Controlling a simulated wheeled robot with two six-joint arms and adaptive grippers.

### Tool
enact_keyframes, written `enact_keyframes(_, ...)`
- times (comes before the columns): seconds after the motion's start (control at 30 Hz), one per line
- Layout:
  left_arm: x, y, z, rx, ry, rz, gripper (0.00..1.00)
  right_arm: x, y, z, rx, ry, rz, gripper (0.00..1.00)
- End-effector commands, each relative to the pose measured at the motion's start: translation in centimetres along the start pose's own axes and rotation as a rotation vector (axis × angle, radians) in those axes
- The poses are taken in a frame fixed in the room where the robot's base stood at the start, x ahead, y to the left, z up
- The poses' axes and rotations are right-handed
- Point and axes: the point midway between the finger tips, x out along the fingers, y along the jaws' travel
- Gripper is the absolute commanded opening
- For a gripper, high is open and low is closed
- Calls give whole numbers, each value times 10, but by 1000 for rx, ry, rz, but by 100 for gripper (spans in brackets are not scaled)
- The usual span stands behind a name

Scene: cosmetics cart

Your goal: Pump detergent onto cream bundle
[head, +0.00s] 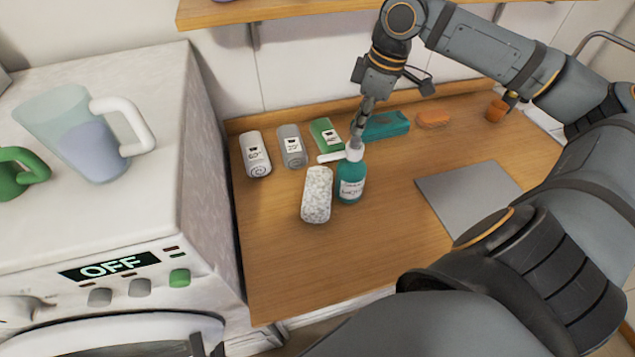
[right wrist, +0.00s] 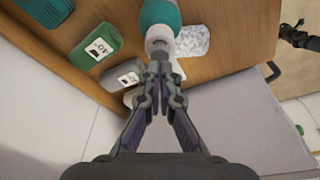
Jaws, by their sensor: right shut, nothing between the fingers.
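The detergent bottle (head: 351,187) is teal with a white pump top and stands upright on the wooden counter. Its white nozzle (head: 331,157) points left, over the far end of the cream speckled bundle (head: 317,197). The bundle lies just left of the bottle and also shows in the right wrist view (right wrist: 194,41). My right gripper (head: 357,138) is shut and empty, pointing down at the pump top; I cannot tell whether it touches. The bottle shows beyond the fingertips in the right wrist view (right wrist: 158,14). A dark gripper-like part (right wrist: 299,38), probably my left gripper, shows there too, too small to read.
Grey-white (head: 255,153), grey (head: 291,146) and green (head: 325,134) labelled bundles lie behind. A teal block (head: 386,125), orange item (head: 433,119) and brown cup (head: 496,110) stand back right. A grey board (head: 473,193) lies right. The washer (head: 190,130) borders the left; the front counter is clear.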

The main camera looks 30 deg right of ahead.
Motion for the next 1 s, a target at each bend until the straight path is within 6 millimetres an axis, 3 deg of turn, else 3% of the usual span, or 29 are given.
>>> enact_keyframes(0.57,-1,0,0,0,0,0,40,-1,0,0,0,1,1,0)
enact_keyframes(1.0,-51,-4,-5,0,0,0,40,-50,0,-10,0,1,1,0)
